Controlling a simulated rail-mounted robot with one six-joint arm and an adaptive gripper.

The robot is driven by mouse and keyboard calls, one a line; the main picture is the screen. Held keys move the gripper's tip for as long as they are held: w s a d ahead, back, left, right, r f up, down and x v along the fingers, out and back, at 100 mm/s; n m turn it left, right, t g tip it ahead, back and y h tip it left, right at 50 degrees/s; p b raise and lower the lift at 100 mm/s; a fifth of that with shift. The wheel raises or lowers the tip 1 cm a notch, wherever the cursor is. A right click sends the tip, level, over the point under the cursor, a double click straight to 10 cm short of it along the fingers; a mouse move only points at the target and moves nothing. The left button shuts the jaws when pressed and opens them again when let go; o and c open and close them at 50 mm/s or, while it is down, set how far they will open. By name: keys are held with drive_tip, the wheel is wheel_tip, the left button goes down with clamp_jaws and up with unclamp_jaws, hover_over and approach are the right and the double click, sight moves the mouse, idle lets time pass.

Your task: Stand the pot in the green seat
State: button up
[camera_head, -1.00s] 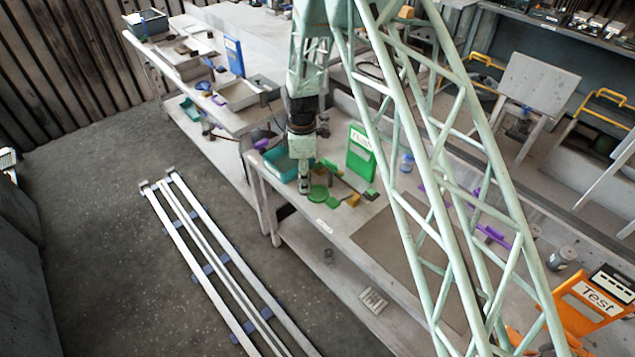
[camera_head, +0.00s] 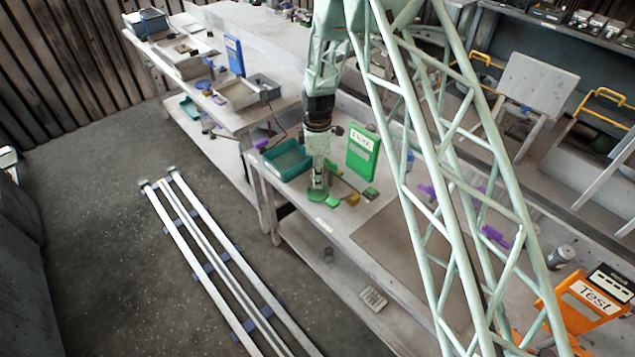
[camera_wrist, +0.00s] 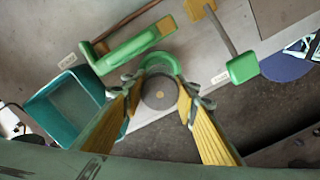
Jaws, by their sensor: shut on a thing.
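The pot (camera_wrist: 159,92) shows in the wrist view as a grey round top with a small bright centre. It sits between the yellow-padded fingertips of my gripper (camera_wrist: 158,88), which is shut on it. The green seat (camera_wrist: 163,60) shows as an arc just beyond the pot; the pot and fingers hide the rest. In the head view the green seat (camera_head: 317,196) is a round green disc near the bench's front edge, with my gripper (camera_head: 318,184) directly over it. I cannot tell whether the pot touches the seat or hangs just above it.
A teal bin (camera_head: 287,160) stands left of my gripper. A labelled green case (camera_head: 363,151) stands behind. The bench's front edge is close.

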drive_tip(key=shift+f, duration=1.45)
drive_tip(key=shift+f, duration=0.2)
drive_tip(key=o, duration=1)
drive_tip(key=shift+r, duration=0.25)
wheel_tip(320, 180, up, 11)
drive_tip(key=shift+f+b, duration=0.2)
drive_tip(key=shift+b, duration=0.15)
drive_tip(key=shift+r, duration=0.65)
drive_tip(key=shift+r, duration=0.15)
